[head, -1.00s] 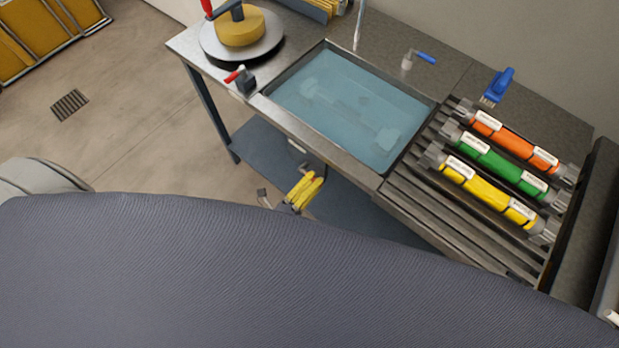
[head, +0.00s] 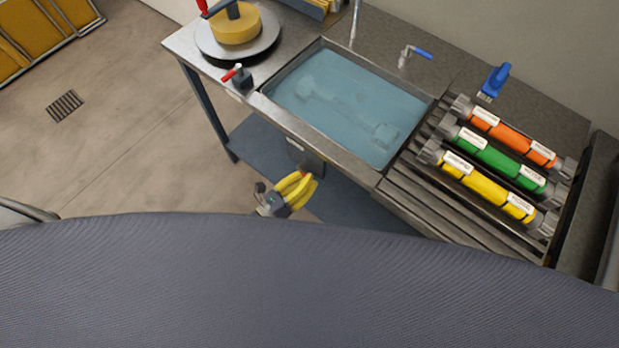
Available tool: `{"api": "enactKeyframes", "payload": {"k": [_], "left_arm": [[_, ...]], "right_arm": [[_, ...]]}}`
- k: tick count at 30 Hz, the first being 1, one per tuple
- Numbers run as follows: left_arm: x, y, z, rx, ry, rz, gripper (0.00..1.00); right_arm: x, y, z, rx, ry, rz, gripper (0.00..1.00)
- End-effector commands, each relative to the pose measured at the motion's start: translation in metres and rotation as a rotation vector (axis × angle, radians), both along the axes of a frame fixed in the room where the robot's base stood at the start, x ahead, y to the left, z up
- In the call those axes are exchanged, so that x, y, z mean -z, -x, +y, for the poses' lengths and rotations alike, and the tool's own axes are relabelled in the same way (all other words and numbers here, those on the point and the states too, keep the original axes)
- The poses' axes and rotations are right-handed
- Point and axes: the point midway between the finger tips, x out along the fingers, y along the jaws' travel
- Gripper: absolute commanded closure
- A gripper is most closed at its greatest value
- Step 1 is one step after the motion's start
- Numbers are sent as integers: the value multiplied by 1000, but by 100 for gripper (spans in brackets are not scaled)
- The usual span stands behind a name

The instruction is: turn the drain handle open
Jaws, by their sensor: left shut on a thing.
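My left gripper (head: 304,182), grey with yellow fingers, is low in front of the sink bench, just below the front rim of the water-filled basin (head: 345,105). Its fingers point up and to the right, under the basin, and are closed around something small. The drain handle is at the fingertips and mostly hidden by them; how far it is turned cannot be made out. A grey box-like part (head: 306,158) under the basin is just above the fingers. My right gripper is not in view.
Orange (head: 513,137), green (head: 502,163) and yellow (head: 488,186) tubes lie on the slatted rack at right. A red-handled fitting (head: 240,77) sits on the bench's front left. A lower shelf (head: 262,150) lies beneath. The floor at left is clear around a drain grate (head: 65,106).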

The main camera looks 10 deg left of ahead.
Motion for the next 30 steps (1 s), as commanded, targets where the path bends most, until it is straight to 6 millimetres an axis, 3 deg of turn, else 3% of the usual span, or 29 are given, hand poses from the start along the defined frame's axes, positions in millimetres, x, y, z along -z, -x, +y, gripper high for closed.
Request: {"api": "enactKeyframes", "payload": {"k": [15, 30], "left_arm": [[8, -10, 18, 0, -367, -216, 100], [8, -14, 25, 0, -505, -299, 100]], "right_arm": [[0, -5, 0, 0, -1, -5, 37], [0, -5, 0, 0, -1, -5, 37]]}}
